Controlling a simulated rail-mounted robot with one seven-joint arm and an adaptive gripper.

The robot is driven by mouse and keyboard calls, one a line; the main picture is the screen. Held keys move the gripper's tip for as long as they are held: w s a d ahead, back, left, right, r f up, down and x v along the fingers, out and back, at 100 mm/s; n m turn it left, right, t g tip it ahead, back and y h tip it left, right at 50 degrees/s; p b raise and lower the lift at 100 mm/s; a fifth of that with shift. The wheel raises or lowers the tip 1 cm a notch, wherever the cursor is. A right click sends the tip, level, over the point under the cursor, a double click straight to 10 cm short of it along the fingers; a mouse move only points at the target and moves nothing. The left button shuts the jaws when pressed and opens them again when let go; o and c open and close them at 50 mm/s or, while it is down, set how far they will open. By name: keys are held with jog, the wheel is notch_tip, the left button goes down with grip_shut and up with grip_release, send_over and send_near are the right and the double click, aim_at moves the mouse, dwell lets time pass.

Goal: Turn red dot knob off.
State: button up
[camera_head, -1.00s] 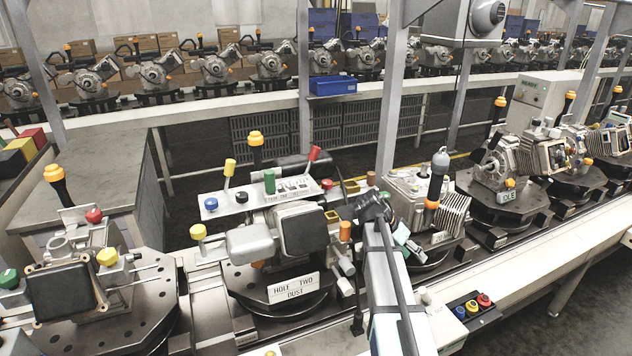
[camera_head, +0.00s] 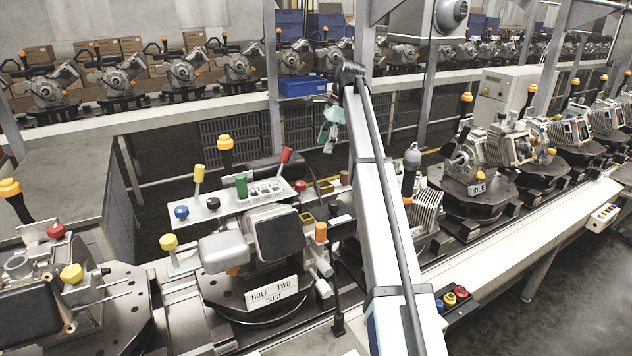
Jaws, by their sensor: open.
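I cannot single out a knob with a red dot. Red parts in view are a round red knob (camera_head: 57,231) on the left fixture, a red-tipped lever (camera_head: 285,156) on the panel of the middle fixture, and a red button (camera_head: 461,292) on a small black box at the conveyor's front edge. My gripper (camera_head: 329,138) is raised above and behind the middle fixture, pointing down and apart from everything. It is open and holds nothing. My arm hides part of the fixture with the dark handle.
The middle fixture carries a "HOLE TWO DUST" sign (camera_head: 272,294). Upright handles, including one with an orange top (camera_head: 225,143), stick up around it. A blue bin (camera_head: 303,87) sits on the far line.

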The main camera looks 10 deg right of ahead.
notch_tip(320, 180, up, 2)
jog(key=w, duration=0.2)
jog(key=b, duration=1.3)
send_over(300, 183)
jog(key=d, duration=0.3)
notch_tip(300, 183, down, 11)
jog(key=shift+y, duration=0.4)
jog(key=shift+a+p+x, duration=0.1)
jog(key=shift+p+x, duration=0.15)
jog(key=shift+x, duration=1.05)
jog(key=shift+a+p+x, duration=0.15)
jog(key=shift+p+x, duration=0.05)
jog(key=shift+x, duration=1.1)
jog(key=shift+r, duration=0.1)
jog(key=c, duration=1.1)
